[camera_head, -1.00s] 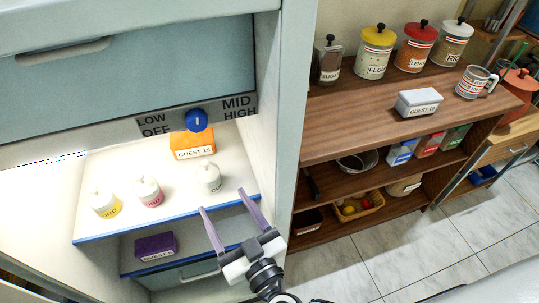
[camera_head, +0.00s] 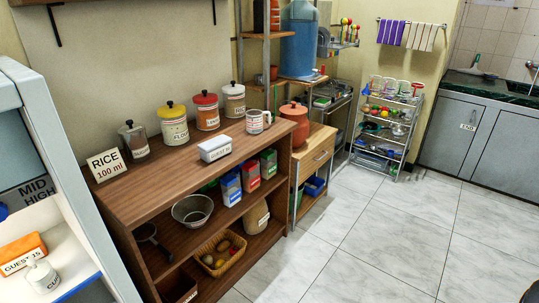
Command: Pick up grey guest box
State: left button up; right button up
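The grey guest box (camera_head: 215,148) is a small pale grey block with a dark-lettered label on its front. It sits on the top of the brown wooden shelf unit, in front of the row of canisters and left of a mug. Nothing is touching it. Neither of my grippers shows in the current head view.
An orange guest box (camera_head: 22,252) is in the cabinet at left. Tiled floor (camera_head: 380,235) is clear.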

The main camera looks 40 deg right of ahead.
aim_at(213, 149)
jog(key=u, duration=0.65)
jog(key=k, duration=0.15)
jog(key=z, duration=1.95)
jog(key=i, duration=1.05)
jog(key=u, duration=0.7)
jog(key=k, duration=0.2)
jog(key=u, duration=0.3)
jog(key=i, duration=0.2)
jog(key=u, duration=0.05)
